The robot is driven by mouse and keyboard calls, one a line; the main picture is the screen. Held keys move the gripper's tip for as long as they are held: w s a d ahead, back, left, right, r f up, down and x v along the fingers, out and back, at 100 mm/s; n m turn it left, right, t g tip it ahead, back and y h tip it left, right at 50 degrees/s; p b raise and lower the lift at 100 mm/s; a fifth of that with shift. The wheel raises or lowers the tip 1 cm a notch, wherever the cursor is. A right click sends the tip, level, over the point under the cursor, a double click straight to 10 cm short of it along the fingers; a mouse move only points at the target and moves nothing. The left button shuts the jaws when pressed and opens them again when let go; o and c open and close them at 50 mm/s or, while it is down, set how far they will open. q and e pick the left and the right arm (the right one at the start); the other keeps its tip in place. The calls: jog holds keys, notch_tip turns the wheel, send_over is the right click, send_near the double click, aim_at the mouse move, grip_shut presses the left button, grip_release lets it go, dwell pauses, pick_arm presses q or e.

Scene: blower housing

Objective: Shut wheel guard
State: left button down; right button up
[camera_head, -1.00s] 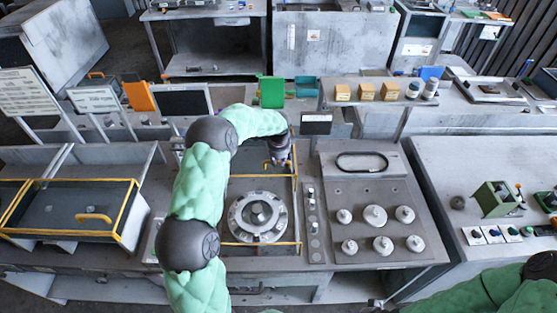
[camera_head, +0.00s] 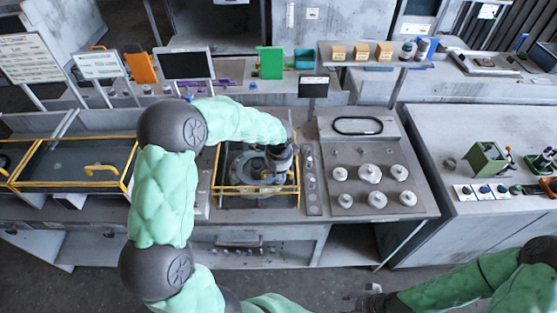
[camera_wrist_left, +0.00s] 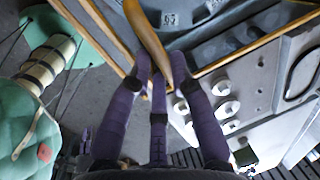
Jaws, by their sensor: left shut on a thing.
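The wheel guard (camera_head: 228,189) is a yellow-framed cover over the round grey wheel (camera_head: 240,168) in the middle bench. Its front bar runs across in front of the wheel. I cannot tell whether the frame rests fully on its seat. My left gripper (camera_head: 270,180) is low at the front right of the guard. In the left wrist view its purple fingers (camera_wrist_left: 160,90) are shut on the curved yellow handle (camera_wrist_left: 148,35). The arm hides the guard's back right part. My right gripper (camera_head: 368,299) is small and dark at the bottom edge, its jaws unclear.
A second yellow-framed cover (camera_head: 50,186) with a yellow handle lies to the left. A panel with several round knobs (camera_head: 355,153) is to the right of the wheel. Signs and a dark screen (camera_head: 186,65) stand behind. The floor in front is clear.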

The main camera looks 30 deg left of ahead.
pick_arm(q)
jog(key=shift+s+d, duration=0.5)
jog(key=shift+s, duration=0.3)
jog(key=c, duration=1.1)
grip_release()
jog(key=shift+s+d, duration=0.1)
jog(key=shift+s, duration=0.05)
jog(key=shift+r, duration=0.25)
notch_tip(320, 180, up, 11)
jog(key=s+d, duration=0.1)
jog(key=s, duration=0.1)
jog(key=shift+r, duration=0.15)
